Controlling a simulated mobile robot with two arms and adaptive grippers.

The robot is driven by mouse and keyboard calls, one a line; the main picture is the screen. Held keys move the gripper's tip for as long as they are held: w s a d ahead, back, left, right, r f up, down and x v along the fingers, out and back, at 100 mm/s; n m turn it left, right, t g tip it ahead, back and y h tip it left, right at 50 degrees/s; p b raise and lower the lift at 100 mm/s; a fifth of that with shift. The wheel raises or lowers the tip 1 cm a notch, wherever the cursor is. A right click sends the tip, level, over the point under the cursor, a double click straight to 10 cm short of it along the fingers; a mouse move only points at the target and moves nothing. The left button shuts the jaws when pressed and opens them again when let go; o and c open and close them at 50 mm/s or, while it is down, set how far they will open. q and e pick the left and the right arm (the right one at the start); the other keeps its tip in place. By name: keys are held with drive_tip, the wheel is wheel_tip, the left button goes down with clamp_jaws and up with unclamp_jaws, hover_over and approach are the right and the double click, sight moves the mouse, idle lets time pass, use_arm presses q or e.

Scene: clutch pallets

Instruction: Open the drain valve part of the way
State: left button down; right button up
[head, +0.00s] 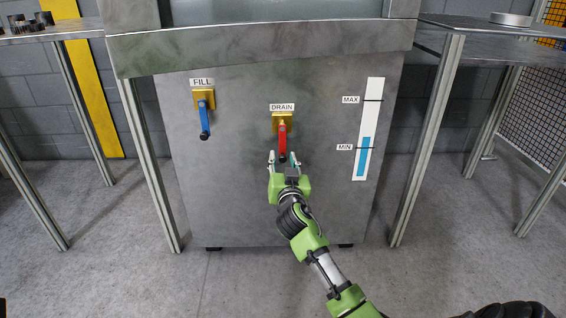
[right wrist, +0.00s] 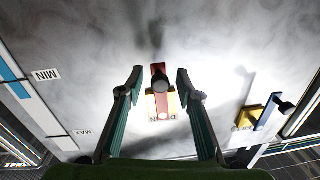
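The drain valve (head: 282,122) is a brass body under the DRAIN label, with a red handle (head: 282,141) hanging straight down. My right gripper (head: 284,158) is open at the handle's lower end. In the right wrist view its two fingers (right wrist: 160,76) stand apart on either side of the handle, with gaps showing. I see no contact. My left gripper is not in view.
The fill valve (head: 204,98) with a blue handle (head: 205,122) hanging down is to the left on the same grey tank (head: 225,190). A level gauge (head: 368,130) at the right shows blue slightly above MIN. Metal tables (head: 455,90) stand at both sides.

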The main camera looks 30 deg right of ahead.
drive_tip(key=shift+c, duration=0.5)
clamp_jaws()
